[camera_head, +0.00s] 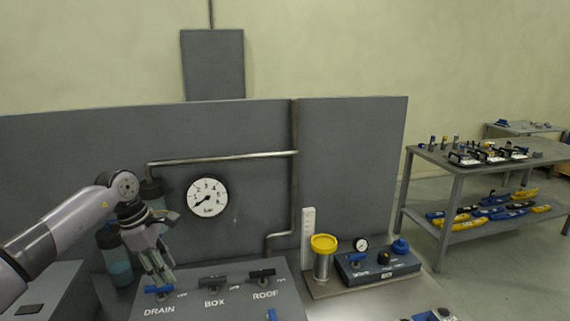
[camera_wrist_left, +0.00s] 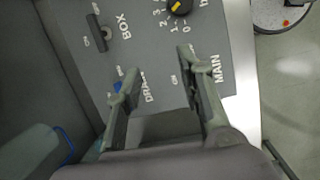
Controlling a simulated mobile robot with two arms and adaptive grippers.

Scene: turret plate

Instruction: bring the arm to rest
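My left gripper (camera_head: 162,278) comes in from the left in the camera_head view, fingers pointing down over the DRAIN end of the sloped control panel (camera_head: 225,299). In the left wrist view the gripper (camera_wrist_left: 157,64) has its two fingers apart with nothing between them but the panel face. The blue DRAIN handle (camera_head: 158,290) is close to the fingertips; in the wrist view it is partly hidden behind one finger. I cannot tell whether they touch. The dark BOX handle (camera_head: 213,281) and dark ROOF handle (camera_head: 262,274) are to the right. My right gripper is not in view.
A pressure gauge (camera_head: 207,197) and pipes are on the grey back wall. A yellow-capped cylinder (camera_head: 323,258) and a small blue-knobbed box (camera_head: 378,266) stand right of the panel. A grey shelf table (camera_head: 470,172) with tools is farther right, with floor between.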

